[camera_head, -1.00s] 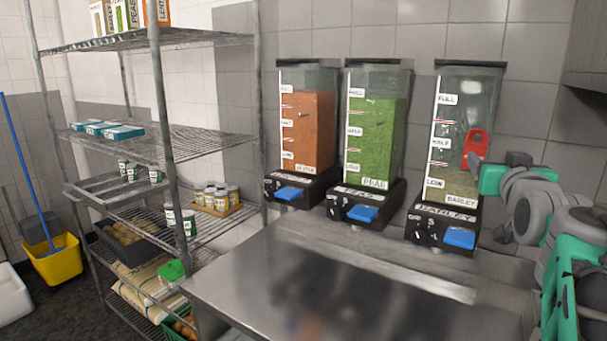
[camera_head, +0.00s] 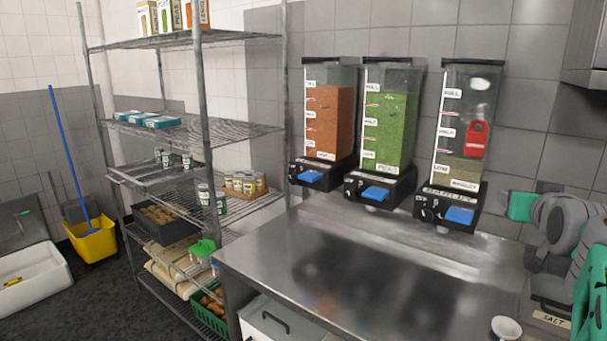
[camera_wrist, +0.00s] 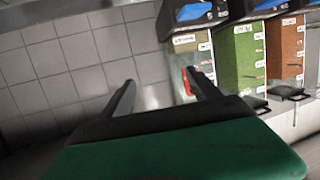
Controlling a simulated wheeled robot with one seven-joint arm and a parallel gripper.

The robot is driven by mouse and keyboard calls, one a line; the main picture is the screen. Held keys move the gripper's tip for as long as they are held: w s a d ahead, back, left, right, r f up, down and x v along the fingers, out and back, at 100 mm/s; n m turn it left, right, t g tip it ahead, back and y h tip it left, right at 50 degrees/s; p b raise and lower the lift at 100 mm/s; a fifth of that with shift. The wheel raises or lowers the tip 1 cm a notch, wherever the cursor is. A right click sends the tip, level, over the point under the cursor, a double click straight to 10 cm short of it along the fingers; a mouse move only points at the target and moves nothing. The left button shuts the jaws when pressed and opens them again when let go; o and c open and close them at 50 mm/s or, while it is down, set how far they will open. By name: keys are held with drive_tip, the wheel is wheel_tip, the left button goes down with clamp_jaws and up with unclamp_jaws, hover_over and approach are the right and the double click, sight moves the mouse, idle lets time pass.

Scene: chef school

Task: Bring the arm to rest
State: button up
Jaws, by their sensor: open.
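My arm shows at the right edge of the head view, in front of the wall and to the right of the dispensers. In the wrist view my gripper (camera_wrist: 161,92) has its two dark fingers spread apart with nothing between them. Beyond the fingers are the tiled wall and the dispensers, which appear upside down. A red tag (camera_head: 475,138) is on the front of the barley dispenser (camera_head: 462,165), which is low in grain. The gripper is apart from it. The fingertips are hard to make out in the head view.
A lentil dispenser (camera_head: 328,120) and a pea dispenser (camera_head: 385,130) hang beside the barley one, above a bare steel counter (camera_head: 340,260). A wire shelf (camera_head: 200,130) with jars and boxes stands left. A white scoop or bowl (camera_head: 506,327) and a salt label are at lower right.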

drive_tip(key=s+a+f+m+g+y, duration=0.1)
drive_tip(key=s+a+f+g, duration=0.3)
drive_tip(key=f, duration=0.5)
drive_tip(key=s+a+f+g+y, duration=0.1)
drive_tip(key=s+f+g+y, duration=0.1)
drive_tip(key=s+f, duration=0.5)
drive_tip(key=s+a+f+m+g+y, duration=0.1)
drive_tip(key=s+a+f+g, duration=0.2)
drive_tip(key=f, duration=0.8)
drive_tip(key=s+a+f+n+g+y, duration=0.1)
drive_tip(key=s+a+f+n+g, duration=0.2)
drive_tip(key=a+f, duration=0.5)
drive_tip(key=a+r+n+t+y, duration=0.1)
drive_tip(key=a+n, duration=0.3)
drive_tip(key=a, duration=0.8)
drive_tip(key=shift+a+r+t, duration=0.4)
drive_tip(key=shift+r, duration=0.4)
drive_tip(key=shift+w, duration=0.1)
